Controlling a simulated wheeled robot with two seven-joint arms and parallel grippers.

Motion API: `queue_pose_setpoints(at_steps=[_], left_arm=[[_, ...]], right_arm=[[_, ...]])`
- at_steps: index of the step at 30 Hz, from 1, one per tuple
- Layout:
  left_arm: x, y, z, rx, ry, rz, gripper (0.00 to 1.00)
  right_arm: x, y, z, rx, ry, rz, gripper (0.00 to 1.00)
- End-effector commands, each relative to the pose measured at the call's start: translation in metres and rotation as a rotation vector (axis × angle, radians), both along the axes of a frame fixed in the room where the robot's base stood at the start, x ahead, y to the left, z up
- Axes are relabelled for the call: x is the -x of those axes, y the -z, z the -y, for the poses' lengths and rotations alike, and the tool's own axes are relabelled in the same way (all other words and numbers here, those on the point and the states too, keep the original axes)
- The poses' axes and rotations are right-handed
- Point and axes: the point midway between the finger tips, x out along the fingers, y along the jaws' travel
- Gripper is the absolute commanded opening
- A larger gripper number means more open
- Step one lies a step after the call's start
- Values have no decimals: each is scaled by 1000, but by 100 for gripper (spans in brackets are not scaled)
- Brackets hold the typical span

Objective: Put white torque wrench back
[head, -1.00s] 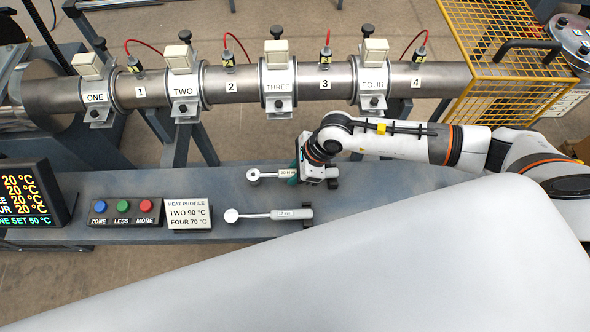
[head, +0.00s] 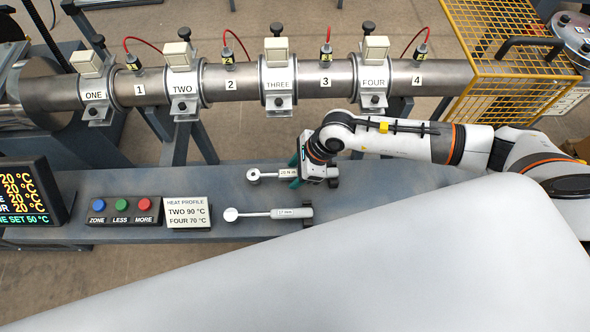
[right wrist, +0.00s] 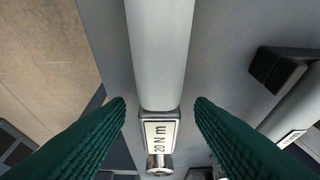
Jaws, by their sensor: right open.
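The white torque wrench (head: 267,174) lies on the grey bench, its ring head to the left and its handle running right beneath my right gripper. In the right wrist view its pale handle (right wrist: 160,50) and "20 N m" label (right wrist: 159,136) show between my fingers. My right gripper (head: 294,172) is open around the wrench; in the right wrist view its green fingers (right wrist: 160,120) stand apart on both sides with gaps to the handle. A dark rest (head: 333,183) shows at the handle end, partly hidden by the gripper. My left gripper is not in view.
A second wrench (head: 270,214), marked 17 mm, lies in front, its handle on a dark rest (head: 307,206). A button box (head: 123,213) and heat profile card (head: 187,213) stand to the left. The heated barrel (head: 240,82) runs behind the bench.

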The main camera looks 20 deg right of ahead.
Motion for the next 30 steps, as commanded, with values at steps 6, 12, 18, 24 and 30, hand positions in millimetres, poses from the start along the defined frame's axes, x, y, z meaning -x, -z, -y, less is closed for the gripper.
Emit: queue_pose_setpoints(at_steps=[6,12,18,24,30], left_arm=[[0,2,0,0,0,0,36],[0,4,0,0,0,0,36],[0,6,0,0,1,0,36],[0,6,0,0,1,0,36],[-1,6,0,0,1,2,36]], right_arm=[[4,-37,17,1,-1,5,49],[9,-75,34,1,0,5,49],[12,-98,44,1,0,3,49],[13,-104,46,-2,0,2,49],[13,-104,46,-1,0,2,49]])
